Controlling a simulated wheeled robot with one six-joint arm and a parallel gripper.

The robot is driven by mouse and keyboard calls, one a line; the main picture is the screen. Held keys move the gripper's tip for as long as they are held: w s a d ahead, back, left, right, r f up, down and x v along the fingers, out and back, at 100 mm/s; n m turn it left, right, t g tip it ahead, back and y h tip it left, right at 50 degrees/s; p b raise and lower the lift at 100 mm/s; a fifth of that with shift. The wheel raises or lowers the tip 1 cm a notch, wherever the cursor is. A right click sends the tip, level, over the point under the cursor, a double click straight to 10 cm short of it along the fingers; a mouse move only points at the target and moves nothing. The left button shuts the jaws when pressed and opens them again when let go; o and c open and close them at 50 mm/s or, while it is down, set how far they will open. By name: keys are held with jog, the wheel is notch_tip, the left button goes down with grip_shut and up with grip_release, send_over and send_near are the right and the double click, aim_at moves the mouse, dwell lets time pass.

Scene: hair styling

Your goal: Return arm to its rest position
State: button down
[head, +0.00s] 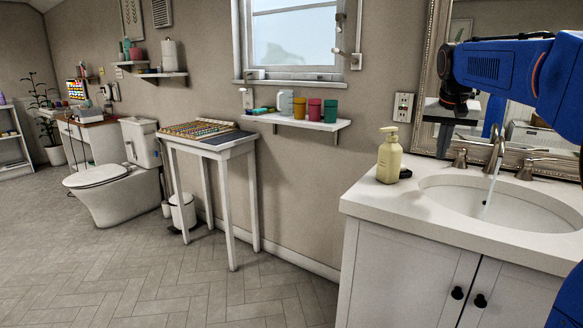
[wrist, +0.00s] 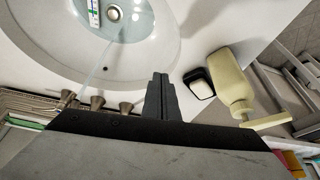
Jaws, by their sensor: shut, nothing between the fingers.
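My blue arm (head: 490,65) reaches in from the right edge of the head view, above the sink counter and in front of the mirror. Its dark end (head: 455,100) hangs at the left of the arm; the fingers are hard to make out there. In the wrist view my gripper (wrist: 160,76) has its two dark fingers together with nothing between them. The fingers lie between the sink basin and the yellow soap dispenser in that picture, apart from both.
The white sink (head: 500,205) has a running faucet (head: 496,150). A yellow soap dispenser (head: 389,158) stands on the counter, beside a small black dish (wrist: 198,84). A small striped item (wrist: 94,14) lies in the basin. A wall shelf (head: 300,122) holds cups.

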jog(key=s+a+f+n, duration=0.1)
jog(key=s+a+f, duration=0.3)
jog(key=s+f, duration=0.4)
jog(key=s+a+f+n+y, duration=0.1)
jog(key=s+a+f, duration=0.4)
jog(key=s, duration=1.2)
jog(key=s+a+f+n+y, duration=0.1)
jog(key=s+a+f+n, duration=0.2)
jog(key=s+f, duration=0.9)
jog(key=shift+s+a+f+t, duration=0.15)
jog(key=shift+s+a+t, duration=0.15)
jog(key=shift+s+a, duration=0.35)
dwell(3.7)
